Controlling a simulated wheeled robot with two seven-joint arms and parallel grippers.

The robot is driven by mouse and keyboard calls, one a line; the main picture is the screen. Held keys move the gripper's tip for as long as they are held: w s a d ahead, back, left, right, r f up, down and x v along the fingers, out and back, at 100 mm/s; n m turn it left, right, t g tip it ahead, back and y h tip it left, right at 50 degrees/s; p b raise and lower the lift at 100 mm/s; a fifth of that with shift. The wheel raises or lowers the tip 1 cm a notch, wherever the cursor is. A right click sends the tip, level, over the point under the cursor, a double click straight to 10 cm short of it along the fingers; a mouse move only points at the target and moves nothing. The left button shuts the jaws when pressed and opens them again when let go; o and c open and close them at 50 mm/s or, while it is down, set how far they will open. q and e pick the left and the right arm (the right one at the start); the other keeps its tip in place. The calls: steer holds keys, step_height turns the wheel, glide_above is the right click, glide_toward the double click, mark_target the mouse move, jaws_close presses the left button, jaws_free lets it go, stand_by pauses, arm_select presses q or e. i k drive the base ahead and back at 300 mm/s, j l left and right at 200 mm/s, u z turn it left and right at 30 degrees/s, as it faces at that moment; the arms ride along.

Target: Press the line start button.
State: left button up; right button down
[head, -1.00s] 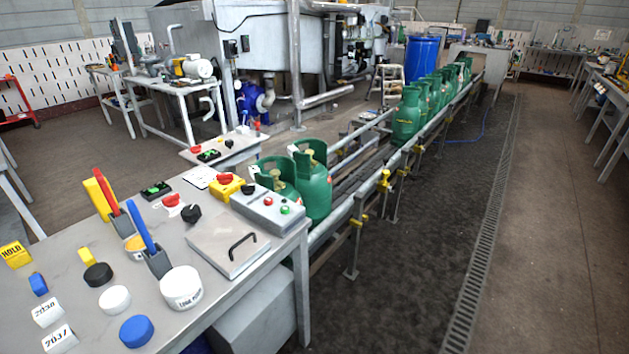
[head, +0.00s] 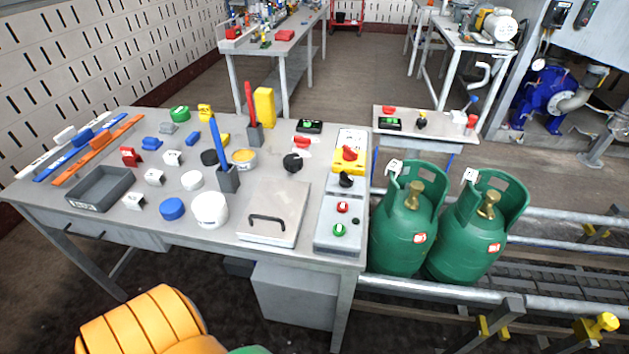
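A grey control box (head: 338,220) lies along the right edge of the metal table (head: 150,228). I cannot read any label marking the start button. Neither of my grippers is in the head view.
Two green gas cylinders (head: 408,225) stand just right of the table on the conveyor. Beside the box are a flat metal lid with a black handle (head: 268,222) and a yellow box with a red knob (head: 348,158). An orange rounded thing (head: 140,322) is at the lower left.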

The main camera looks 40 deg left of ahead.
mark_target(338, 229)
steer(key=i+l+u, duration=0.2)
steer(key=u, duration=0.25)
steer(key=i+l+u, duration=0.1)
steer(key=l+u, duration=0.2)
steer(key=u, duration=0.15)
steer(key=i+l+u, duration=0.1)
steer(key=l+u, duration=0.2)
steer(key=u, duration=0.15)
steer(key=l+u, duration=0.7)
steer(key=u, duration=0.2)
steer(key=l+u, duration=0.45)
steer(key=k+j, duration=0.05)
steer(key=j, duration=0.05)
